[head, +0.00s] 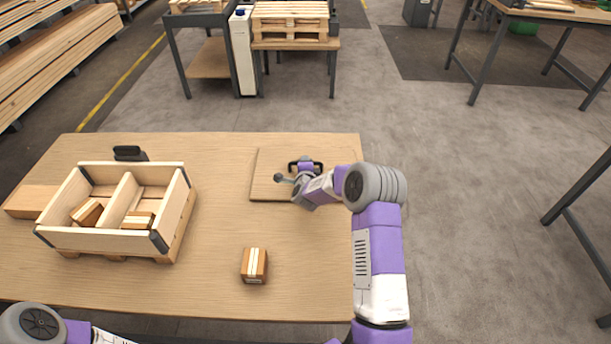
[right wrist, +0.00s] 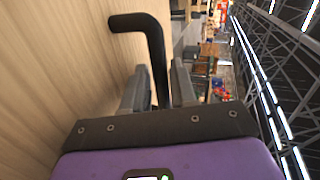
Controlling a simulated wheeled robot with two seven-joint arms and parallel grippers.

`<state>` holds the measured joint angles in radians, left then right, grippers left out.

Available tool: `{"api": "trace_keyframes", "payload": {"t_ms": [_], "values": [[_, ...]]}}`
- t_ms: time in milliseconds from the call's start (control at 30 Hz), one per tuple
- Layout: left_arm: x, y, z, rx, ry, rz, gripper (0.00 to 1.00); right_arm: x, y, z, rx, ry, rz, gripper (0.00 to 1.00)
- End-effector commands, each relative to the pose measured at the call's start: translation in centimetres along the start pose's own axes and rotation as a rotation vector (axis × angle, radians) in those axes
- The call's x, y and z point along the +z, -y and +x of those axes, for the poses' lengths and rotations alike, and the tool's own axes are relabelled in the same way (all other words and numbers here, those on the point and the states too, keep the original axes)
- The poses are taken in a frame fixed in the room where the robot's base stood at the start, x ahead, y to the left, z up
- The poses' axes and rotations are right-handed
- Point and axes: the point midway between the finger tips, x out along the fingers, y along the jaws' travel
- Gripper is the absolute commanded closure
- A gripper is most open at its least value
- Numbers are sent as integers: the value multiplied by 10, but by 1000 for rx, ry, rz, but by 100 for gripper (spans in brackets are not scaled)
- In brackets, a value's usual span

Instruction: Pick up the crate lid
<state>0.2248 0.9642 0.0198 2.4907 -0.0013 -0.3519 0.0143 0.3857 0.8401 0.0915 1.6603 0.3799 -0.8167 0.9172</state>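The crate lid (head: 262,187) is a flat square wooden board lying on the right part of the table, with a black bar handle on top. The handle (right wrist: 155,50) shows large in the right wrist view. My right gripper (head: 298,178) is at the handle; in the right wrist view its two fingers (right wrist: 160,85) stand close on either side of the bar, shut on it. The lid looks flat on the table. My arm hides part of its right side. Only a link of my left arm shows at the bottom left; its gripper is out of view.
An open wooden crate (head: 105,239) with a divider stands at the left, a small box in each compartment. A loose small box (head: 254,265) lies at the front centre of the table (head: 200,290). A black object (head: 130,153) stands behind the crate. A wooden block (head: 30,200) lies left.

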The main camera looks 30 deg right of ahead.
Motion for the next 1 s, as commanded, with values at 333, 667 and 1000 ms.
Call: {"api": "trace_keyframes", "payload": {"t_ms": [333,667,1000], "values": [[0,1,3,0,0,0,58,0,0,11,0,0,-1,73],[0,1,3,0,0,0,58,0,0,11,1,0,-1,100],[0,0,1,0,0,0,58,0,5,9,-3,0,-3,100]]}}
